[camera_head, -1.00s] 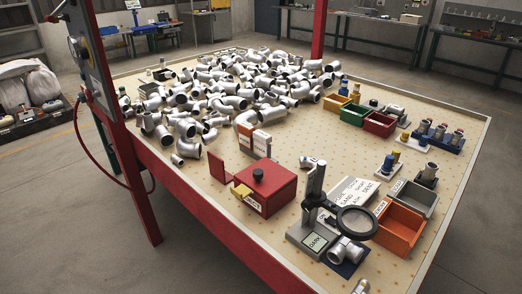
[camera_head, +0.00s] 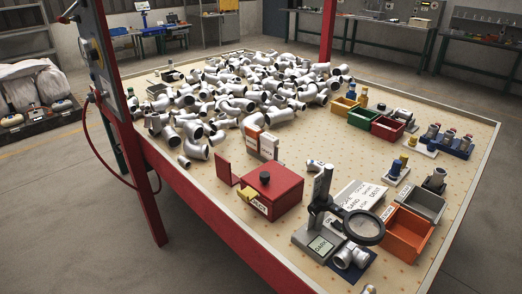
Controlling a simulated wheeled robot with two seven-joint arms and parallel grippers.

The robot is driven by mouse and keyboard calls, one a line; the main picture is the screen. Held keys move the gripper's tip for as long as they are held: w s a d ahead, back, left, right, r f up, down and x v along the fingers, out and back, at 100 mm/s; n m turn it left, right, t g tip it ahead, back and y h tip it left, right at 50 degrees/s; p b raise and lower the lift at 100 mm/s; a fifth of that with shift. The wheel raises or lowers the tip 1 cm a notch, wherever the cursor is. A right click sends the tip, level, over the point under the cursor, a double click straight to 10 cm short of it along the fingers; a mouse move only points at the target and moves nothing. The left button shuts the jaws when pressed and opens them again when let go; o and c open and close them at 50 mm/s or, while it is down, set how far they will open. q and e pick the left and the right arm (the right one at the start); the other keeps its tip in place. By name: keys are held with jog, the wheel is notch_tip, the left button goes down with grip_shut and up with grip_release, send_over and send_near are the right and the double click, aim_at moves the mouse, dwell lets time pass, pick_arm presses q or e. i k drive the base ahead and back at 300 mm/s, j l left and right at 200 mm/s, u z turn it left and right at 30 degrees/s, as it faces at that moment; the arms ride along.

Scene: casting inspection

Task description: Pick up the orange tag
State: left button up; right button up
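No loose orange tag can be made out for certain. A small upright holder (camera_head: 268,147) stands behind the red box, with white and orange-red parts. Its orange-red part (camera_head: 254,137) may be a stack of tags, but it is too small to tell. An orange bin (camera_head: 406,236) with a white label stands at the right side of the table. Neither of my grippers is in view.
A large heap of metal pipe fittings (camera_head: 262,84) covers the table's far left. A red box (camera_head: 275,193) and a magnifier (camera_head: 363,227) on a stand are nearer. Green (camera_head: 364,117) and red (camera_head: 388,129) bins stand at the back right. The table's middle right is fairly clear.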

aim_at(253, 132)
jog(key=i+j, duration=0.25)
jog(key=j, duration=0.2)
jog(key=i+j, duration=0.25)
jog(key=j, duration=0.2)
jog(key=i+j+u, duration=0.1)
jog(key=i+j, duration=0.45)
jog(key=j, duration=0.3)
